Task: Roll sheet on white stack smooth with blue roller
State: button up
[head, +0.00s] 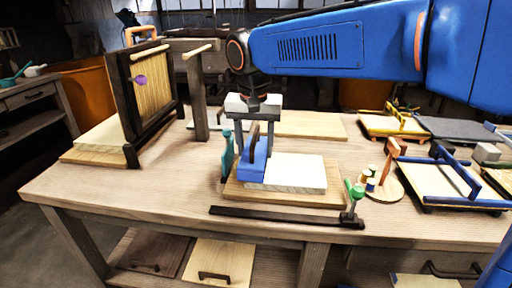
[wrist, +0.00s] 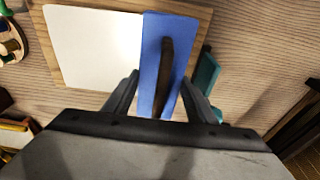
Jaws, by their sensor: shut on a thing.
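The blue roller (head: 253,168) looks like a blue block with a dark handle (head: 254,136) on top. It is at the left end of the white stack (head: 300,172), which lies on a wooden board (head: 335,198). My gripper (head: 256,150) is shut on the roller from above, one finger on each side. The wrist view shows the blue roller (wrist: 152,60) between the fingers of my gripper (wrist: 160,85), with the white stack (wrist: 95,45) beside it. Whether the roller's underside touches the sheet is hidden. The sheet cannot be told apart from the stack.
A teal tool (head: 228,156) stands close left of the roller. A dark bar (head: 285,217) lies in front of the board, with a green-topped piece (head: 355,195) at its right end. A dark upright frame (head: 150,95) stands left.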

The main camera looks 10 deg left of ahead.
aim_at(255, 132)
jog(key=shift+r, duration=3.4)
